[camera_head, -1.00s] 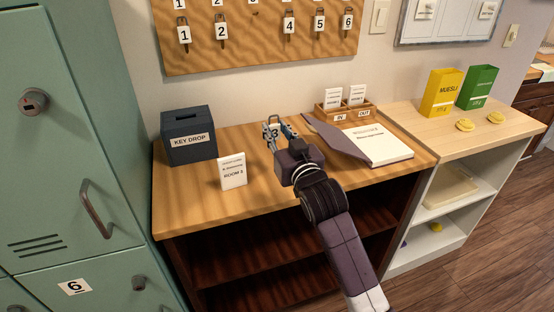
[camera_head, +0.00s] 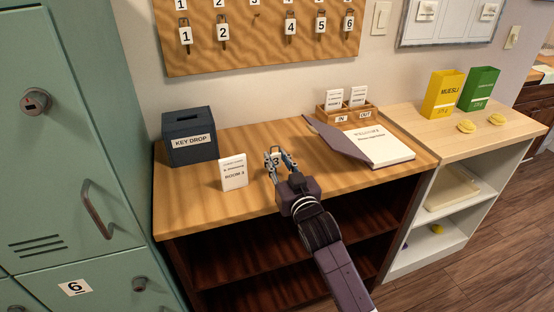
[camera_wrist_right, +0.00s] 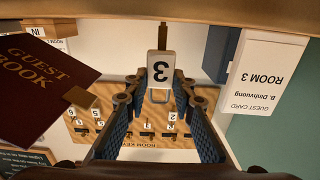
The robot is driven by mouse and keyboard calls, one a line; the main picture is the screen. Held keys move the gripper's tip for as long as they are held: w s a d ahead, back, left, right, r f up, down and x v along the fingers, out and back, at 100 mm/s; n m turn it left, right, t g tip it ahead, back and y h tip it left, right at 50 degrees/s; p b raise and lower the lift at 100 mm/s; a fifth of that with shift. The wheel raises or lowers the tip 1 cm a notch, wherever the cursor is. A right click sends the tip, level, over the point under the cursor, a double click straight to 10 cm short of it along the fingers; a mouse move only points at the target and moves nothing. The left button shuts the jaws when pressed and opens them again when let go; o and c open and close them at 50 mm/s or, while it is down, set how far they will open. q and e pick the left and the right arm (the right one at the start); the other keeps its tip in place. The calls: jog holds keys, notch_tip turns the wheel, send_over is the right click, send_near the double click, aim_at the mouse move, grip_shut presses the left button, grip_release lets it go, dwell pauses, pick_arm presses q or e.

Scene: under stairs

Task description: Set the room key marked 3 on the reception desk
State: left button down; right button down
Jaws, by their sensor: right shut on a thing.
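The room key with a white tag marked 3 (camera_head: 276,160) is between the fingertips of my right gripper (camera_head: 279,163). In the right wrist view the tag (camera_wrist_right: 160,70) stands out beyond the two blue-padded fingers (camera_wrist_right: 160,103), its number upside down or turned. My right gripper is shut on this key. It is over the front-middle part of the wooden reception desk (camera_head: 218,205), just right of the Room 3 guest card. I cannot tell whether the key touches the desk top. My left gripper is not in view.
The Room 3 card (camera_head: 233,172) stands close left of my gripper; the key drop box (camera_head: 189,138) is behind it. An open guest book (camera_head: 382,145) and an in/out tray (camera_head: 342,118) lie right. The key board (camera_head: 262,55) hangs behind. Desk top between card and book is free.

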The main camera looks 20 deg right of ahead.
jog(key=c, duration=1.6)
grip_release()
jog(key=shift+f, duration=0.1)
jog(key=s, duration=0.6)
jog(key=s+b, duration=0.1)
jog(key=s, duration=0.5)
jog(key=shift+d+r, duration=0.2)
